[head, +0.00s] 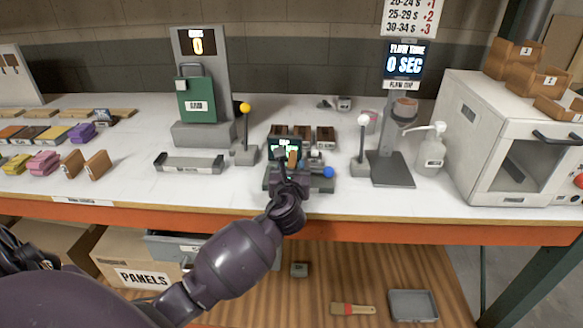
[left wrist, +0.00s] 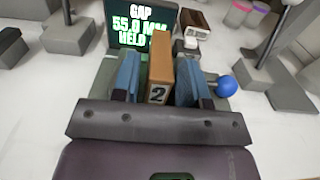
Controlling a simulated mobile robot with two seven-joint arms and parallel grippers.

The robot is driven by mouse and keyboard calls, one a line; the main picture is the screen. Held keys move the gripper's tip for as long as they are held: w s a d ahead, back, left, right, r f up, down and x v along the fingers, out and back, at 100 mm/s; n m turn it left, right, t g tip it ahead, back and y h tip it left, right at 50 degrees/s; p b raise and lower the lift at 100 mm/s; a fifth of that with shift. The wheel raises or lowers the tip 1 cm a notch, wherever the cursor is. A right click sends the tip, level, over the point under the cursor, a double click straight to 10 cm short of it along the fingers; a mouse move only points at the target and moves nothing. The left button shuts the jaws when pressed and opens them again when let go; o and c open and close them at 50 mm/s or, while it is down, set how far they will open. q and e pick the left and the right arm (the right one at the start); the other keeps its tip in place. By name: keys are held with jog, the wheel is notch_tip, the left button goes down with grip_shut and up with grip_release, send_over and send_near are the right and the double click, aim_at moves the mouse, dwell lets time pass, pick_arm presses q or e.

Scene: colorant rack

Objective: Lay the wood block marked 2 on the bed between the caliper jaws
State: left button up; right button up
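The wood block marked 2 is an orange-brown block (left wrist: 160,68) with its number on the near face in the left wrist view. It is at the caliper, in front of the display (left wrist: 140,30), which reads GAP 55.0 MM; it also shows small in the head view (head: 293,157). My left gripper (left wrist: 158,85) is around it, blue pads on either side. A narrow gap shows on the block's left, so the gripper looks open; the right pad is very close. The caliper has a blue knob (left wrist: 226,86); its jaws and bed are largely hidden. My right gripper is not in view.
Dark wood blocks (head: 325,136) stand behind the caliper. A white-knobbed lever (head: 362,145) and flow cup stand (head: 393,168) are to its right, a yellow-knobbed lever (head: 245,135) to its left. A grey tray-like fixture (head: 190,163) lies farther left. The white bench (head: 130,190) has clear room in front.

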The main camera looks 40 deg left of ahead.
pick_arm(q)
jog(key=shift+o, duration=0.4)
jog(key=shift+r, duration=0.1)
jog(key=shift+s+r, duration=0.1)
jog(key=p+v, duration=0.1)
jog(key=v, duration=1)
jog(key=s+d+f+n+g+h, duration=0.2)
jog(key=s+f+n+h, duration=0.2)
jog(key=s+f+n, duration=0.6)
jog(key=s+d+f+n+g+h, duration=0.2)
jog(key=s+f+n+h, duration=0.3)
jog(key=s+f+n, duration=0.5)
notch_tip(320, 180, down, 3)
jog(key=n, duration=0.8)
jog(key=shift+s+d+n, duration=0.4)
